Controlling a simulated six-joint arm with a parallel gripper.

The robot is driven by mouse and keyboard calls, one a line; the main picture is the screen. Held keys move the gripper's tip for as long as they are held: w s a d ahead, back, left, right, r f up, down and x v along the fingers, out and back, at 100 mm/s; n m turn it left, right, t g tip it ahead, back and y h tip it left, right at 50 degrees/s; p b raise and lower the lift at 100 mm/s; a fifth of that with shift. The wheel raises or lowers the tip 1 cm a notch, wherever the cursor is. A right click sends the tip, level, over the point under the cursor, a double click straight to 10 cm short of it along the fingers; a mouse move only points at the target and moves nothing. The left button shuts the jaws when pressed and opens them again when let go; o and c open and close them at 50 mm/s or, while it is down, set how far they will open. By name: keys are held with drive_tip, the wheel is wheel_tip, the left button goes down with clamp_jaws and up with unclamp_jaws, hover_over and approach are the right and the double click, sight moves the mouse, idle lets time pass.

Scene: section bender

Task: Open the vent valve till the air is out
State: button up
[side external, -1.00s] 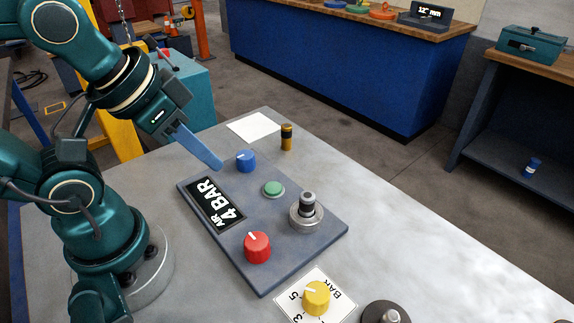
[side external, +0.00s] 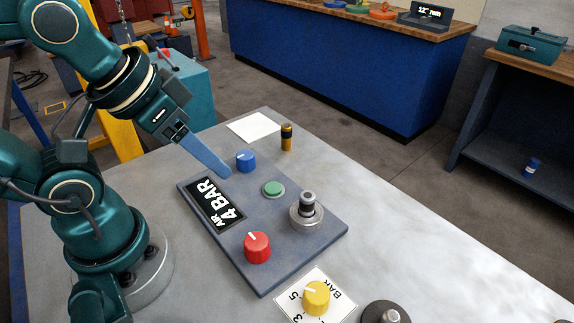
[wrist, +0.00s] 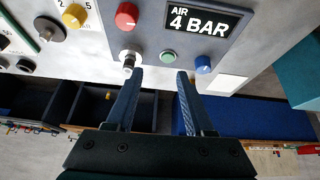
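A grey panel (side external: 285,265) on the table carries a display (side external: 217,203) reading "AIR 4 BAR". No label tells which control is the vent valve. My gripper (wrist: 160,72) is open and empty. In the wrist view its fingertips are below the green button (wrist: 169,56), between the silver fitting (wrist: 130,58) and the blue knob (wrist: 203,64). In the side view one finger (side external: 205,157) shows, beside the blue knob.
A yellow knob (side external: 316,298) sits on a white card marked with numbers and "BAR". A dark round part (side external: 386,313) is at the front edge of view. A black-and-gold cylinder (side external: 287,137) and a blank white sheet (side external: 254,127) are behind the panel. The table's right side is clear.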

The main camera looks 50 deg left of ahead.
drive_tip(key=shift+o, duration=1.1)
drive_tip(key=shift+r+n, duration=0.15)
drive_tip(key=shift+n, duration=0.35)
drive_tip(key=n+g, duration=0.6)
drive_tip(key=n, duration=1.1)
hover_over(245, 154)
wheel_tip(245, 154, down, 8)
drive_tip(key=shift+r, duration=0.1)
drive_tip(key=shift+f, duration=2.55)
clamp_jaws()
